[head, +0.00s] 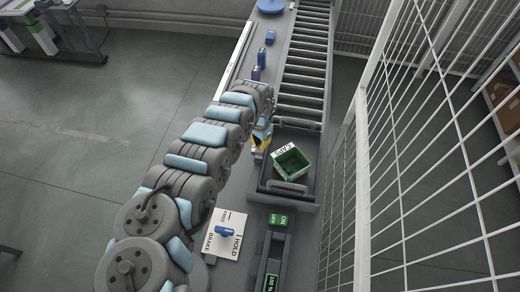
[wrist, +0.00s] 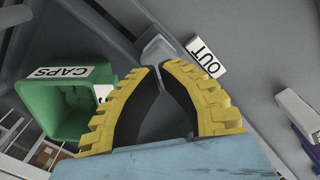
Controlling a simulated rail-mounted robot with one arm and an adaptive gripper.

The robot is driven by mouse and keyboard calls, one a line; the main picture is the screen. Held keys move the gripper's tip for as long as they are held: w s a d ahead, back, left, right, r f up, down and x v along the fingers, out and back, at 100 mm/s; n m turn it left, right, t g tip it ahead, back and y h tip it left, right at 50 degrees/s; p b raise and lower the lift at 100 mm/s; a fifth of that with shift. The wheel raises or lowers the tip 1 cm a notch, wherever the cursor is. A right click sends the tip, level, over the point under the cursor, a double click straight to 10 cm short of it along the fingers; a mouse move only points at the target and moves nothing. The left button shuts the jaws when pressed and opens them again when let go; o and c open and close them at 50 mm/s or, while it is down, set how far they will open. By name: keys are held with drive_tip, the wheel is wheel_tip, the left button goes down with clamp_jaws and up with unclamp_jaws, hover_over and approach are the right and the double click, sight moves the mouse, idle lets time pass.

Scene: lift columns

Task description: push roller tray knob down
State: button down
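The roller tray (head: 290,187) is a dark grey bin at the end of the roller conveyor, with a green CAPS box (head: 291,163) in it. In the wrist view, a light grey knob-like piece (wrist: 159,48) lies just beyond my fingertips, beside a white OUT label (wrist: 206,57). I cannot tell whether the tips touch it. My gripper (wrist: 160,68) has yellow ribbed fingers with dark pads, their tips almost together and nothing visible between them. In the head view, my gripper (head: 258,150) is at the tray's left edge; I cannot clearly make out the knob there.
The roller conveyor (head: 304,60) runs to the back, with small blue items (head: 262,58) on the ledge at its left. A wire fence (head: 430,150) stands at right.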

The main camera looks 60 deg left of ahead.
drive_tip(key=shift+f+b, duration=1.1)
drive_tip(key=shift+f, duration=1.1)
drive_tip(key=shift+r, duration=0.15)
wheel_tip(320, 180, up, 6)
drive_tip(key=p, duration=0.6)
drive_tip(key=shift+d+r+p, duration=0.1)
drive_tip(key=shift+r+p, duration=0.1)
drive_tip(key=shift+p, duration=0.15)
drive_tip(key=shift+r+p, duration=1.15)
drive_tip(key=shift+r, duration=0.2)
drive_tip(key=shift+f, duration=0.1)
